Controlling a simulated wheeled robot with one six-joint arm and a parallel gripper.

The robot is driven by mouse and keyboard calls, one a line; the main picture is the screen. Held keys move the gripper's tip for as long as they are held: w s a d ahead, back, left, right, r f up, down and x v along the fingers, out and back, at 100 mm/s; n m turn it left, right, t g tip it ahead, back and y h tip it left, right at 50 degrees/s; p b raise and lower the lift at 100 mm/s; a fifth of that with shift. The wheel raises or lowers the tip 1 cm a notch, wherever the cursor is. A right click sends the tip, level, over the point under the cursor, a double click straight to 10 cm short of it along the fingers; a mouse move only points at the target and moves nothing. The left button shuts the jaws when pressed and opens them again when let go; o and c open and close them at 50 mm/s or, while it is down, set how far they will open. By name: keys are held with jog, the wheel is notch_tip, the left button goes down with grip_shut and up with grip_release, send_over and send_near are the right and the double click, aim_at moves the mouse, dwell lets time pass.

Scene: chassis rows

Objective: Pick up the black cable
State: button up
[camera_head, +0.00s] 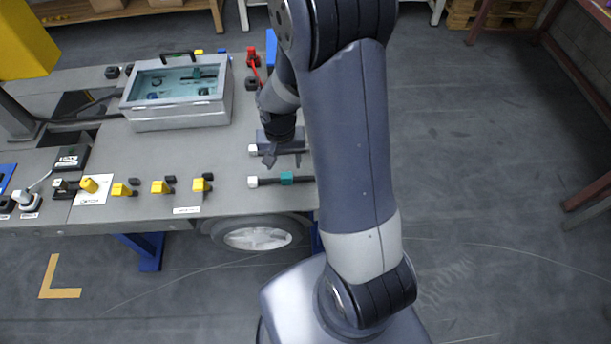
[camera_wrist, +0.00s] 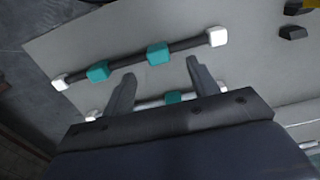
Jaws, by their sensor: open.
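The black cable (camera_head: 268,181) lies straight near the front edge of the grey table, with a white end block and a teal clip showing; my arm hides its right end. In the wrist view the black cable (camera_wrist: 127,62) shows white blocks at both ends and two teal clips. My gripper (camera_head: 284,161) is open and points down just behind the cable. In the wrist view my gripper (camera_wrist: 161,71) has its fingers apart with nothing held, and the black cable passes beyond the fingertips. I cannot tell the exact height above it.
A second, paler cable with a teal clip (camera_wrist: 173,97) lies parallel, partly hidden behind my gripper. A grey case with a clear lid (camera_head: 178,117) stands at the back left. Yellow connectors (camera_head: 160,187) line the front left. A red item (camera_head: 253,58) is at the back.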

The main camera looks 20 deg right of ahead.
aim_at(286, 174)
jog(key=shift+w+d+f, duration=0.1)
jog(key=shift+d+f, duration=0.05)
jog(key=shift+f, duration=1.45)
jog(key=shift+w+d+f, duration=0.1)
jog(key=shift+f, duration=1.45)
jog(key=c, duration=1.2)
jog(key=shift+o, duration=0.2)
